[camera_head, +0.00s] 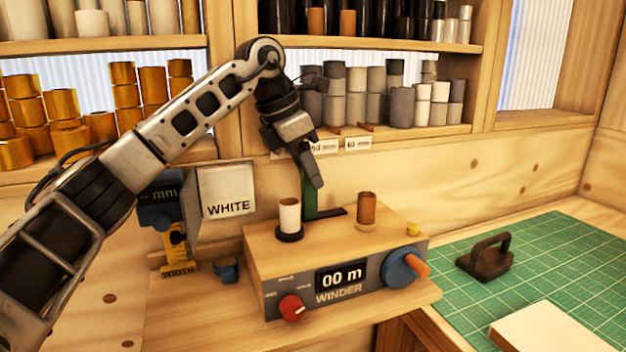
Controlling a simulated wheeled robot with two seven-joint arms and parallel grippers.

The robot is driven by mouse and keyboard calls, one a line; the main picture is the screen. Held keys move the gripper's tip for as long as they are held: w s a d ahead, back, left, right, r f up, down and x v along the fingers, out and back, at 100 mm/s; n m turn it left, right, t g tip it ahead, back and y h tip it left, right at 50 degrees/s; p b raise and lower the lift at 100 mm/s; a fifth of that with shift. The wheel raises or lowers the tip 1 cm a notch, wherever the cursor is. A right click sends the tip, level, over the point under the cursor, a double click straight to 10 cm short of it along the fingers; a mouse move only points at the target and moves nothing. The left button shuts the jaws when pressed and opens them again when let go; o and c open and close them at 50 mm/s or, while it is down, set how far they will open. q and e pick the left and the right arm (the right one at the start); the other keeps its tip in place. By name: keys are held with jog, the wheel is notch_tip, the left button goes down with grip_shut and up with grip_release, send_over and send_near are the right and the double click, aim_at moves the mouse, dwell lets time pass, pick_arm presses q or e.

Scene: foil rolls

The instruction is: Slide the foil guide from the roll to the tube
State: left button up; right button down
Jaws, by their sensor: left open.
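The winder (340,285) is a wooden-topped box with a grey front. A white roll (289,216) stands upright on a dark disc at the left of its top. A brown tube (367,209) stands upright at the right. Between them, nearer the roll, a green upright piece (310,203), apparently the foil guide, rises at the left end of a dark slot (330,213). My left gripper (316,184) points down at the guide's upper part and partly hides it. It is open; contact with the guide cannot be told. My right gripper is out of view.
The winder front has a red knob (292,308), a "00 m" display (341,277) and a blue crank wheel (400,268). A "WHITE" sign (227,193) stands left. A green cutting mat (540,262) holds a dark handled block (485,256). Shelves of rolls line the back.

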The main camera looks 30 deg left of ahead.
pick_arm(q)
jog(key=shift+x, duration=1.05)
jog(key=shift+w+d+f, duration=0.1)
jog(key=shift+f, duration=0.2)
